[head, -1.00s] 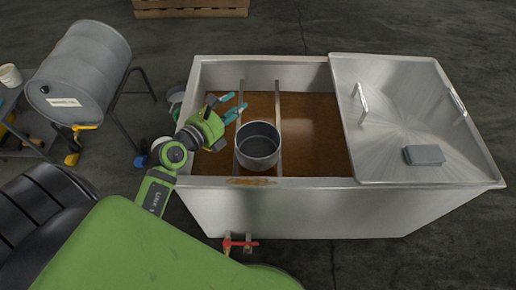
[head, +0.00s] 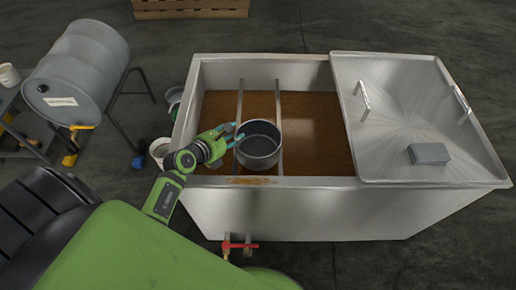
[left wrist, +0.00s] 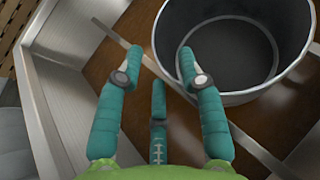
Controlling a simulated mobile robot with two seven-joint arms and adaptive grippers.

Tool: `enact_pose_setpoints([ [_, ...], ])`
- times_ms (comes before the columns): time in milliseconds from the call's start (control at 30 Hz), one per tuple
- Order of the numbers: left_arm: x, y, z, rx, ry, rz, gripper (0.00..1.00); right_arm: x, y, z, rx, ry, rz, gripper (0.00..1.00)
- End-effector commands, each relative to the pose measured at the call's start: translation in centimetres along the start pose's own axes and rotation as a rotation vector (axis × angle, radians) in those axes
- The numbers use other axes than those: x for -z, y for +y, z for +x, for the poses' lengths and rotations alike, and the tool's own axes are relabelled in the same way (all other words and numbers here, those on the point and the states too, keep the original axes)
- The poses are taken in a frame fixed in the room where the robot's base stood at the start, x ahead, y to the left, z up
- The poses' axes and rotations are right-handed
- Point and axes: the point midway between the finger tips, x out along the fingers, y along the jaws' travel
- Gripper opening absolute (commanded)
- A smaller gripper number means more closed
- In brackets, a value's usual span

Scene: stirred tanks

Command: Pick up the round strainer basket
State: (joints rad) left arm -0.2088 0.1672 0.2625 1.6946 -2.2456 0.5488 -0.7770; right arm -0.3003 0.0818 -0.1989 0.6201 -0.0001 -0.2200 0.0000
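The round strainer basket (head: 259,143) is a grey metal pot-like vessel with an open top. It rests on two metal bars across the open part of the steel tank (head: 300,209). My left gripper (head: 235,136), with teal fingers, is just left of the basket. In the left wrist view, the basket (left wrist: 235,50) fills the upper right, and my left gripper (left wrist: 160,68) has its fingers spread with nothing between them. The right fingertip is close to the basket's wall; whether it touches I cannot tell. My right gripper is not in view.
A steel lid (head: 405,115) covers the tank's right part, with a grey block (head: 428,154) on it. Brown material (head: 315,135) shows inside the tank. A red-handled valve (head: 240,245) sticks out in front. A grey drum (head: 80,70) lies on a stand at left.

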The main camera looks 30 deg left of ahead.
Motion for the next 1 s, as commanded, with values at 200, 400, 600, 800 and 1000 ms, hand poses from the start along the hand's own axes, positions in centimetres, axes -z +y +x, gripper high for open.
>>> enact_pose_setpoints([
  [200,0.0,0.0,3.7,-0.001,-0.003,-0.001,0.38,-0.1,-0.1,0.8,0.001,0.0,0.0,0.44],
  [400,-0.1,0.0,5.2,-0.001,-0.001,0.0,0.38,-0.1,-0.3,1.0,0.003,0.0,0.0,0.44],
  [600,-0.1,0.0,5.2,-0.001,-0.001,0.0,0.38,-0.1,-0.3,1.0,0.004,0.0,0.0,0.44],
  [800,-0.1,0.0,5.1,-0.001,-0.001,0.0,0.0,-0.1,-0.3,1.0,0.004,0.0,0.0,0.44],
  [1000,-0.1,0.0,5.1,-0.001,-0.002,-0.001,0.0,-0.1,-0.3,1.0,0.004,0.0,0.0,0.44],
])
